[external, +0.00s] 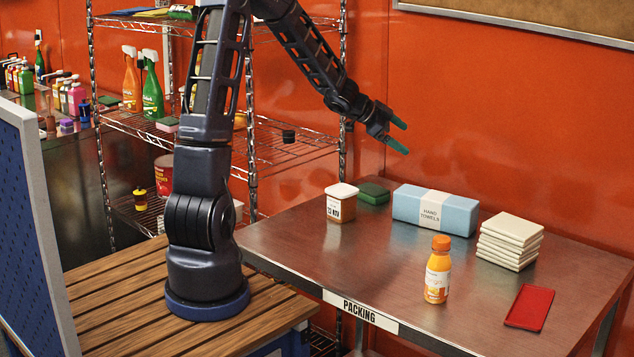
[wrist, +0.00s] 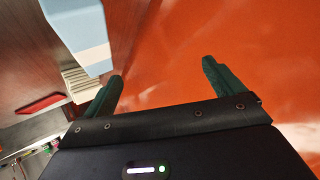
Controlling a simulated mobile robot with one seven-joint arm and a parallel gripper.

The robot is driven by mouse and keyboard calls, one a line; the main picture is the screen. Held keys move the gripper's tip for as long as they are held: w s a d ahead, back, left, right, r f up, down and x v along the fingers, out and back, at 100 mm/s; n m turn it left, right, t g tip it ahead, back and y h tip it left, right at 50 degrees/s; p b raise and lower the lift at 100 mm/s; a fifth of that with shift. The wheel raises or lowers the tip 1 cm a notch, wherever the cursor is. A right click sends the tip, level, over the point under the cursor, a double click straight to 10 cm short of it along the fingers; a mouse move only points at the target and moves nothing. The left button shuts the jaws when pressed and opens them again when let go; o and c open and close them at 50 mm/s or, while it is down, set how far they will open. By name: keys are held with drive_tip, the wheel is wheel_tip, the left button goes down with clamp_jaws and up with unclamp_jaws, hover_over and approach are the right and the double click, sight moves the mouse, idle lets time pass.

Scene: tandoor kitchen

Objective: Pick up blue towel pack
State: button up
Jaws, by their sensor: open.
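The blue towel pack (external: 462,215) is a light blue block with a white band reading "HAND TOWELS". It lies on the metal packing table (external: 380,262) near the orange wall. My gripper (external: 400,141) is above and to the left of the pack in the external view, apart from it. In the wrist view the pack (wrist: 75,28) shows at the upper left, partly cut off by the frame edge. My gripper's green fingers (wrist: 162,84) are apart, with nothing between them but the orange wall behind.
A white-lidded jar (external: 341,206) and a green block (external: 372,193) stand left of the pack. An orange bottle (external: 437,272) stands in front. Stacked cream cloths (external: 509,241) and a red tray (external: 530,307) are to the right. A wire shelf (external: 290,150) stands behind my arm.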

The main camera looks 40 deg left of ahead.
sight(435, 195)
drive_tip(key=d+f+m+g+h, duration=0.1)
drive_tip(key=f+h, duration=0.1)
drive_tip(key=s+d+f+m+g+h, duration=0.1)
drive_tip(key=f+g+h, duration=0.1)
drive_tip(key=f, duration=0.1)
drive_tip(key=s+d+f+m+g+h, duration=0.1)
drive_tip(key=f+g+h, duration=0.1)
drive_tip(key=f, duration=0.1)
drive_tip(key=shift+s+d+f, duration=0.1)
drive_tip(key=shift+s+d, duration=0.05)
drive_tip(key=shift+s, duration=0.05)
drive_tip(key=shift+s+d+f+m+g+h, duration=0.1)
drive_tip(key=shift+s+f+m+g+h, duration=0.3)
drive_tip(key=shift+m+g, duration=0.1)
drive_tip(key=shift+d, duration=0.15)
drive_tip(key=x, duration=1)
drive_tip(key=shift+s+d+f, duration=0.1)
drive_tip(key=shift+s+d, duration=0.1)
drive_tip(key=shift+d, duration=0.1)
drive_tip(key=shift+c, duration=0.2)
drive_tip(key=c, duration=1.2)
